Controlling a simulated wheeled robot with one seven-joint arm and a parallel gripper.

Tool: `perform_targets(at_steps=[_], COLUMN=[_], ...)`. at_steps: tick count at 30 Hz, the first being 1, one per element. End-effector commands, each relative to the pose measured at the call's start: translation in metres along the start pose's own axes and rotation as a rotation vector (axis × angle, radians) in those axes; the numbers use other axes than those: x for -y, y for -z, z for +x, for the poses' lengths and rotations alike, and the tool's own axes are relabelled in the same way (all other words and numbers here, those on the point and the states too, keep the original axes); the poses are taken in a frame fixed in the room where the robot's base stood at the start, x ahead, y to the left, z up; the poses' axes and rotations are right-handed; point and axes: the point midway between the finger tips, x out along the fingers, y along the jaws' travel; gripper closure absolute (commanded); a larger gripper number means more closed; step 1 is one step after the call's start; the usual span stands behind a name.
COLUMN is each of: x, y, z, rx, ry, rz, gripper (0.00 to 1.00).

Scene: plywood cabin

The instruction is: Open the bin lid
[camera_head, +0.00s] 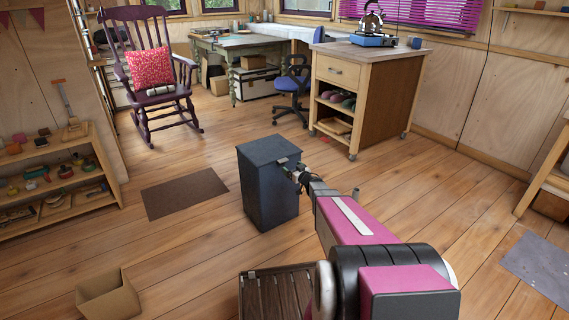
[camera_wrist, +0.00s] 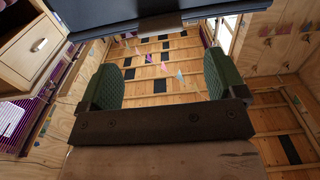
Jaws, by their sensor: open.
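The dark grey bin (camera_head: 268,195) stands upright on the plank floor in the middle of the head view. Its flat lid (camera_head: 266,150) looks closed, with a small tab (camera_head: 283,160) on the edge facing my arm. My gripper (camera_head: 299,172) is at the lid's right edge, close to the tab. I cannot tell whether it touches. In the wrist view the two green-padded fingers of my gripper (camera_wrist: 160,68) are spread apart with nothing between them. The dark lid edge (camera_wrist: 130,18) crosses the top of that view, just beyond the fingertips.
A dark mat (camera_head: 185,193) lies left of the bin. An open cardboard box (camera_head: 108,297) and a slatted wooden crate (camera_head: 277,295) are near the front. A wheeled wooden cabinet (camera_head: 385,95) stands behind right.

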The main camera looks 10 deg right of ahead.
Motion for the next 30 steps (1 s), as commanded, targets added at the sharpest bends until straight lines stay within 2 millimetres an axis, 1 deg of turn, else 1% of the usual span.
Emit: perform_targets(at_steps=[1, 6, 9, 12, 16, 23, 24, 26, 27, 28, 29, 30], x=[-0.001, -0.001, -0.001, 0.0, 0.0, 0.0, 0.0, 0.0, 0.0, 0.0, 0.0, 0.0], y=[-0.001, -0.001, -0.001, -0.001, 0.0, 0.0, 0.0, 0.0, 0.0, 0.0, 0.0, 0.0], z=[0.012, 0.043, 0.059, 0.071, 0.076, 0.076, 0.076, 0.076, 0.076, 0.076, 0.076, 0.076], rx=[-0.001, -0.001, -0.001, -0.001, 0.0, 0.0, 0.0, 0.0, 0.0, 0.0, 0.0, 0.0], ry=[0.001, 0.001, 0.001, 0.001, -0.001, -0.001, -0.001, -0.001, -0.001, -0.001, -0.001, -0.001], rz=[-0.001, -0.001, -0.001, 0.0, 0.0, 0.0, 0.0, 0.0, 0.0, 0.0, -0.001, -0.001], gripper=[0.11, 0.11, 0.11, 0.11, 0.11, 0.11, 0.24, 0.43, 0.56, 0.66, 0.76, 0.79])
